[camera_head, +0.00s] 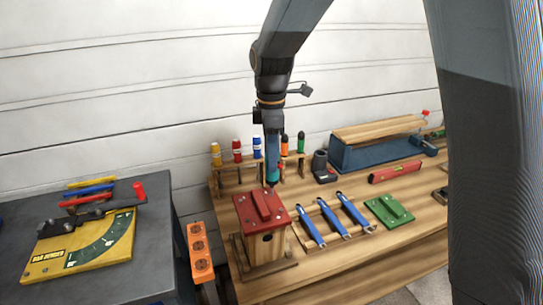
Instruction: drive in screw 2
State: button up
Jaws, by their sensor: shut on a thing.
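My gripper (271,137) is shut on a teal-handled screwdriver (272,170), held upright with its tip down. The screwdriver is over the back right part of a birdhouse (264,247) with a red roof (263,207). Whether its tip touches the roof or a screw I cannot tell. Screw 2 is too small or hidden to make out. The birdhouse stands in a wooden frame on the bench.
Behind stands a rack with several screwdrivers, including a red one (237,150). Blue clamps (330,219) and a green panel (389,211) lie right of the birdhouse. A red level (395,172) and a blue vise (372,152) are farther right. A grey table (150,275) stands left.

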jog(key=shift+r+p, duration=0.7)
jog(key=shift+r, duration=2.8)
